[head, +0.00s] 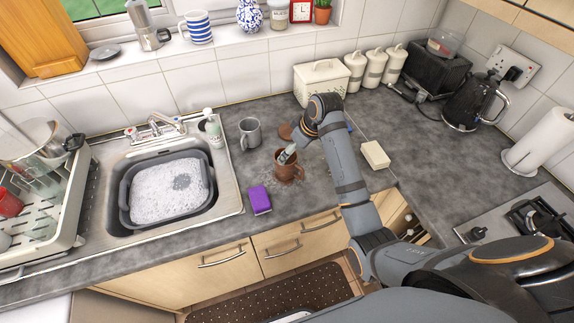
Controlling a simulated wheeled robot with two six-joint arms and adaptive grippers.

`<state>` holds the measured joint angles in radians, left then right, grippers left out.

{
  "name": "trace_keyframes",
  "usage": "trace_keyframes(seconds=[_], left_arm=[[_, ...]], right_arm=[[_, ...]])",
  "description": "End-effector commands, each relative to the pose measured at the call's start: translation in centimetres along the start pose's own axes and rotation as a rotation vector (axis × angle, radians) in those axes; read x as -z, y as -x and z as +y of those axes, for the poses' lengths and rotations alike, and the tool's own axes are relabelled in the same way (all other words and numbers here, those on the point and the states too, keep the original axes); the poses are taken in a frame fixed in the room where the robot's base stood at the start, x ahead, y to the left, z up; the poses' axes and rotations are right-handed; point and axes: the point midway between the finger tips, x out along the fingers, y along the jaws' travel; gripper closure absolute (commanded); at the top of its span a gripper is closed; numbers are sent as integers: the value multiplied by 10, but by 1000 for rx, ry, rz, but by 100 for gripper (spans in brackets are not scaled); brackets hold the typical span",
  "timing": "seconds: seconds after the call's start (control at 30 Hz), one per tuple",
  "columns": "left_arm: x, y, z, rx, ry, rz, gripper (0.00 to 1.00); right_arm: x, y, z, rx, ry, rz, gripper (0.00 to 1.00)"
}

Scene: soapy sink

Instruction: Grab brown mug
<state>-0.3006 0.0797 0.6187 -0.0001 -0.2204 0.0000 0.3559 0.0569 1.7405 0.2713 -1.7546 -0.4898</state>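The brown mug (285,174) stands upright on the grey worktop (240,183), right of the sink, with its handle toward the right. My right arm comes in from the right, and my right gripper (286,156) is at the mug's rim, pointing down and left. The fingertips overlap the mug's opening. They are too small to tell whether they are open or shut, or whether they grip the rim. My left gripper is not in view.
A grey mug (250,133) stands behind and left, a brown round lid or coaster (286,131) behind. The sink (226,172) holds a tub (125,190) of suds. A bread bin (321,82) stands behind.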

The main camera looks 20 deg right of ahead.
Motion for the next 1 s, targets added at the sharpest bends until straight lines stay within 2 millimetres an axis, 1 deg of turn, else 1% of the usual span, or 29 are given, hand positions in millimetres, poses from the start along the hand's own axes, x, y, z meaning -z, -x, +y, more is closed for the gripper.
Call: trace_keyframes(seconds=[0.07, 0.13, 0.3, 0.4, 0.57, 0.63, 0.77, 0.8, 0.9, 1.0], left_arm=[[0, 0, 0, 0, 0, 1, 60], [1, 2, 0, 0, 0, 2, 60], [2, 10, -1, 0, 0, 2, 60], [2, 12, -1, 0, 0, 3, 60], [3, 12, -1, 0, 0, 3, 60], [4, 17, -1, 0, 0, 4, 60], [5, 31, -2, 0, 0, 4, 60], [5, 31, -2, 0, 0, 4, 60], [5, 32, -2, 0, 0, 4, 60], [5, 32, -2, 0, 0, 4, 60]], right_arm=[[1, -1, 0, 3, 2, -1, 0], [1, -6, -1, 5, 1, -2, 0], [0, -35, -1, 5, -1, -4, 0], [0, -48, -1, 3, 0, -2, 0], [0, -54, -1, 1, 1, -1, 0], [0, -58, -2, 3, 0, -3, 0], [0, -78, -6, 5, -2, -5, 0], [-1, -87, -6, 4, -1, -4, 0], [-1, -100, -5, 1, 0, -2, 0], [-2, -105, -5, 0, 0, -1, 0]])
